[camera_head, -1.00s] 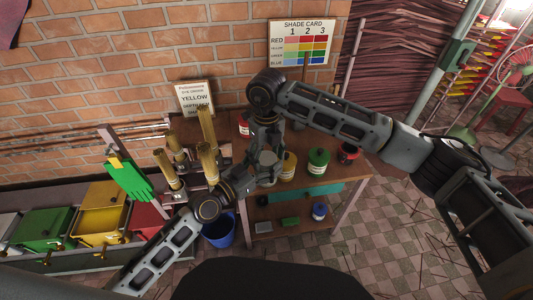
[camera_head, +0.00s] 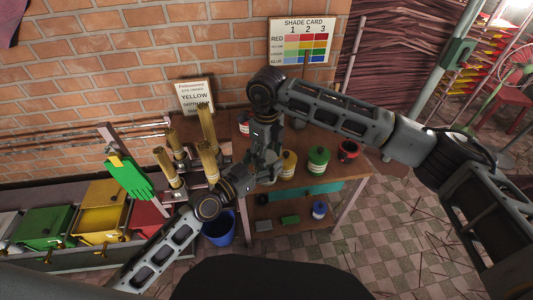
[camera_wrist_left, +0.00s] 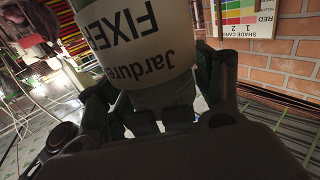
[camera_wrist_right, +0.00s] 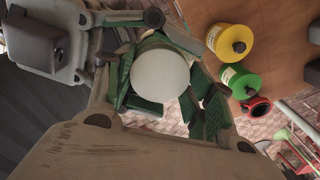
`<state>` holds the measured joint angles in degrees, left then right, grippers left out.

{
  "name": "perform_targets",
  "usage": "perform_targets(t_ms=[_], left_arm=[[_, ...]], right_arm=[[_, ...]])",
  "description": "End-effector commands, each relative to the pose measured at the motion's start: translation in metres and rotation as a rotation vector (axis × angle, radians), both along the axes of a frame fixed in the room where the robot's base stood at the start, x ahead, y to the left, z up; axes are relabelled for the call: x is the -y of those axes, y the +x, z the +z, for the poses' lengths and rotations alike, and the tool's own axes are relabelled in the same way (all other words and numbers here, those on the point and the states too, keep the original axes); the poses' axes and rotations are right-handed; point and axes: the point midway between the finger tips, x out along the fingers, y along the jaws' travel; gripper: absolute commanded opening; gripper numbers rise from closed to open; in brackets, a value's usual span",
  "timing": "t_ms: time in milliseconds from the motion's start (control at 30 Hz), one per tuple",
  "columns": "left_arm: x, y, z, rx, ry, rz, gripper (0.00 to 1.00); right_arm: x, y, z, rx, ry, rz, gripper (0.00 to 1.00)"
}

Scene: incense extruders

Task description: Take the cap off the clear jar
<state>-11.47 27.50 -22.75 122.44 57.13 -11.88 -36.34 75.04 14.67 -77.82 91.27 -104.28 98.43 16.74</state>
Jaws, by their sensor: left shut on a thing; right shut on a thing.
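The jar (camera_wrist_left: 150,50), with a pale label reading "FIXER", fills the upper part of the left wrist view, its lettering upside down there. My left gripper (camera_wrist_left: 165,120) is shut on the jar's body; in the head view it (camera_head: 242,182) holds the jar off the ground in front of the table. The cap (camera_wrist_right: 160,76) shows as a pale round top in the right wrist view. My right gripper (camera_wrist_right: 162,88) is shut around the cap with its green-padded fingers. In the head view my right gripper (camera_head: 266,165) comes down from above and hides most of the jar and cap.
Several upright extruders (camera_head: 208,160) stand close to the left. A blue bucket (camera_head: 219,230) is on the floor below.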

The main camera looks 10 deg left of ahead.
Motion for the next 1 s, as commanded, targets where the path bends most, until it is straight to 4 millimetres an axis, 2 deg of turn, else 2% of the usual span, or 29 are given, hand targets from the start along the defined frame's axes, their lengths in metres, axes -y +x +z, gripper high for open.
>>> perform_targets(t_ms=[300, 667, 700, 867, 1000], left_arm=[[0.0001, 0.0002, 0.0027, 0.004, -0.002, 0.001, 0.00], [0.0001, 0.0001, 0.0027, 0.004, -0.002, 0.001, 0.00], [0.0001, 0.0001, 0.0027, 0.004, -0.002, 0.001, 0.00], [0.0000, 0.0001, 0.0026, 0.004, -0.002, 0.001, 0.00], [-0.0003, 0.0005, 0.0024, 0.004, -0.002, 0.001, 0.00]], right_arm=[[0.0011, 0.0012, 0.0003, 0.002, -0.002, 0.227, 0.25], [0.0014, 0.0014, 0.0001, 0.001, -0.001, 0.258, 0.25], [0.0014, 0.0014, 0.0001, 0.002, -0.002, 0.258, 0.55], [0.0011, 0.0010, 0.0002, 0.001, -0.001, 0.258, 0.75], [0.0006, 0.0002, 0.0002, -0.001, 0.000, 0.259, 0.75]])
